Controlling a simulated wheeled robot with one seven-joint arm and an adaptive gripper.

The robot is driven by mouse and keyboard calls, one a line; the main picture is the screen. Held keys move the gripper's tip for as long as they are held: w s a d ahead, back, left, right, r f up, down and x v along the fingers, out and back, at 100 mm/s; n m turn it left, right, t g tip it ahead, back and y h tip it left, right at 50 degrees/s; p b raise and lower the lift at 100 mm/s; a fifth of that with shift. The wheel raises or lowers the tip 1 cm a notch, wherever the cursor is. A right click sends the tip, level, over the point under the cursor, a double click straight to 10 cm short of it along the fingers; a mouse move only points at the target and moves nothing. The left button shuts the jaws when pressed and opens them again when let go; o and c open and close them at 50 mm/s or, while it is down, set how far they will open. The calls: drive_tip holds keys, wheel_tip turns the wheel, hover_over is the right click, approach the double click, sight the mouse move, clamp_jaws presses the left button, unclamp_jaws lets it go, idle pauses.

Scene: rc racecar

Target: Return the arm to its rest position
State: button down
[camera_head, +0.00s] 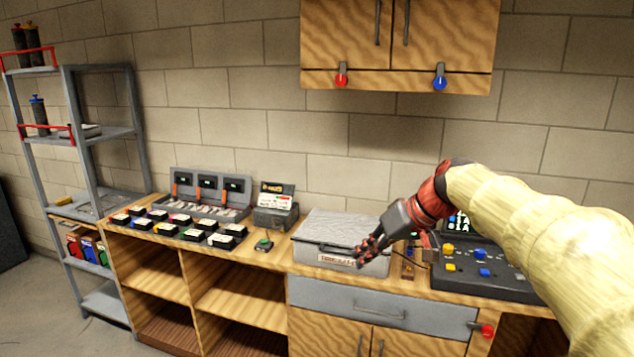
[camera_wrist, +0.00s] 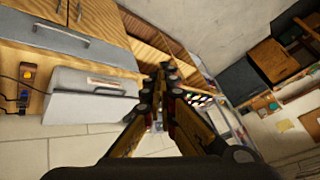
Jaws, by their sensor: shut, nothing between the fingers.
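My arm reaches in from the right in the head view, and my gripper (camera_head: 368,250) is in front of the grey lidded box (camera_head: 345,229) on the bench. The fingers are together and hold nothing. In the wrist view my gripper (camera_wrist: 166,72) shows shut in the middle, with the grey box (camera_wrist: 85,96) to its left. The box lid looks closed. I cannot tell whether the fingertips touch the box front.
A control panel (camera_head: 483,270) with knobs is right of the box, partly behind my arm. Left of the box are a small device (camera_head: 275,215) and a tray of several dark blocks (camera_head: 180,225). A grey shelf rack (camera_head: 100,135) stands far left. Wall cabinets (camera_head: 345,40) hang above.

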drive_tip(key=s+d+f+m+h+p, duration=0.1)
drive_tip(key=s+d+f+m+h, duration=0.1)
drive_tip(key=s, duration=1.4)
drive_tip(key=s+d+f+m+t+h+p, duration=0.1)
drive_tip(key=s+d+f+h, duration=0.3)
drive_tip(key=s, duration=1.2)
wheel_tip(320, 180, down, 4)
drive_tip(key=d+m, duration=0.1)
drive_tip(key=d, duration=0.1)
drive_tip(key=shift+s+d+f+m+p, duration=0.2)
drive_tip(key=shift+s+d+m+p, duration=0.1)
drive_tip(key=shift+s, duration=0.1)
